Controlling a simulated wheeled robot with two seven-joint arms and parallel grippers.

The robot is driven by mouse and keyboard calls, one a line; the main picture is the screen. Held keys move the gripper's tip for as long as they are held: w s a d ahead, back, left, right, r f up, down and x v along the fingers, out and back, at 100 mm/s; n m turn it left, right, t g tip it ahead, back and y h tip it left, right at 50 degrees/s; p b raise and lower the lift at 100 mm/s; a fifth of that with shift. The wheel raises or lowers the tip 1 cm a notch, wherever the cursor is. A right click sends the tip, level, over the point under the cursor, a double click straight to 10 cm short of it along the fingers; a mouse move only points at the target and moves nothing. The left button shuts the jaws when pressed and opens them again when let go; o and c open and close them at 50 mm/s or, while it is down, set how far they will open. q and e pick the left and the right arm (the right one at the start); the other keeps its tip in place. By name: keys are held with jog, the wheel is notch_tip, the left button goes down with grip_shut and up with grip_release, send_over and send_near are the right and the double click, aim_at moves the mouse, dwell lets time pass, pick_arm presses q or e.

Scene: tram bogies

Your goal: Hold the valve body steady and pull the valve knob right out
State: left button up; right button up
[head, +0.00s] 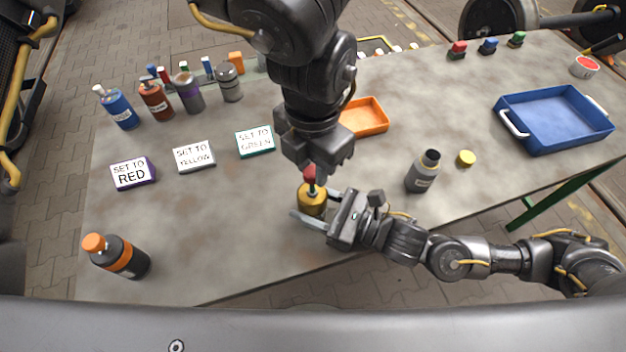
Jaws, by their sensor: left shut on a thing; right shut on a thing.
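The valve body (313,203), a brass-coloured cylinder, stands upright near the front middle of the table. The red valve knob (309,174) is directly above it, with a short, thin stem seen between knob and body. My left gripper (314,172) points down from above and is shut on the knob, partly hiding it. My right gripper (313,208) reaches in from the right, low over the table, and is shut on the valve body, one finger on the near side and one behind. Whether the stem is still inside the body is too small to tell.
An orange tray (364,117) lies behind my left gripper. A dark bottle (423,172) and yellow cap (466,158) stand right of my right gripper. A blue tray (553,119) is far right. Label signs (194,156) and an orange-capped bottle (116,256) are left.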

aim_at(313, 171)
dwell(0.3)
pick_arm(q)
jog(key=o, duration=1)
notch_tip(313, 171, up, 12)
jog(key=shift+r, duration=0.1)
pick_arm(e)
jog(key=o, duration=1.1)
